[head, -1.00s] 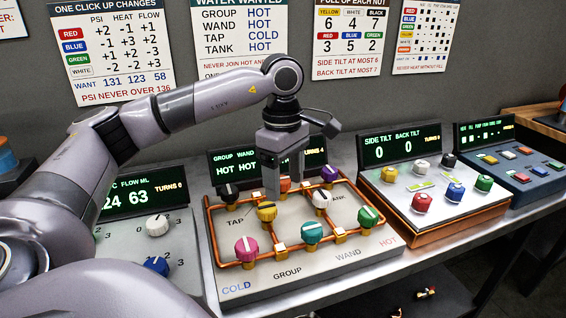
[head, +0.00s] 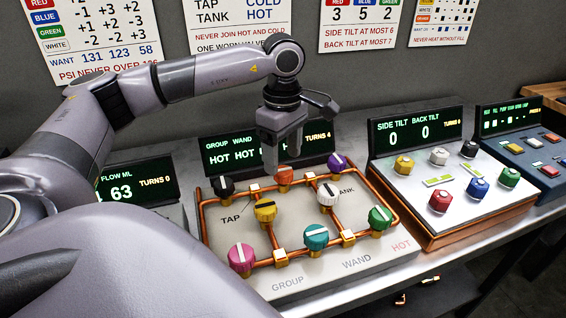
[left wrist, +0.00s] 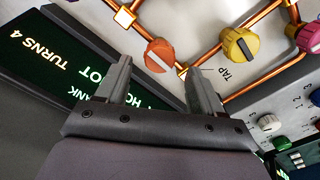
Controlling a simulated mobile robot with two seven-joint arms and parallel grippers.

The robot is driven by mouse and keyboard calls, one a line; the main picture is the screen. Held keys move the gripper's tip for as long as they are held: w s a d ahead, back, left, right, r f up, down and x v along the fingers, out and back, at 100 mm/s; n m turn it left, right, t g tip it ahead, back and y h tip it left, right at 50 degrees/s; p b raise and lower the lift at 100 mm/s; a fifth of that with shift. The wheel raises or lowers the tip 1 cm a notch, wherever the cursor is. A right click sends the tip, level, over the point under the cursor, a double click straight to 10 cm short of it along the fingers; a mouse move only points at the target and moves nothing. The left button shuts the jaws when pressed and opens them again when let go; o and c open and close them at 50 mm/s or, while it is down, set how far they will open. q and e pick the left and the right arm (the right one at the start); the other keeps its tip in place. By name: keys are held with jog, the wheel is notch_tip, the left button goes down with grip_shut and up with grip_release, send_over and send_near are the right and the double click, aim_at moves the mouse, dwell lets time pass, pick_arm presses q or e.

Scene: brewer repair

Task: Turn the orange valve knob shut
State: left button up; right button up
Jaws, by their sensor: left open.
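The orange valve knob (head: 284,175) stands at the back middle of the copper-pipe panel, between a black and a purple knob. Its white mark runs roughly crosswise in the head view. It also shows in the left wrist view (left wrist: 159,56), with the white mark slanting. My left gripper (head: 283,158) is open and empty, pointing down just above and behind the orange knob. In the left wrist view its two fingers (left wrist: 159,72) are spread apart, with the knob beyond their tips and the gap clear. My right gripper is not in view.
Yellow (head: 265,210), white (head: 328,193), teal (head: 315,236), pink (head: 241,257) and green (head: 380,217) knobs share the panel. A display (head: 222,152) behind it reads TURNS 4. The tilt panel (head: 440,200) stands to the right.

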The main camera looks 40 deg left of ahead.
aim_at(283, 170)
pick_arm(q)
jog(key=shift+f, duration=1.7)
jog(key=c, duration=1.1)
jog(key=shift+o, duration=0.2)
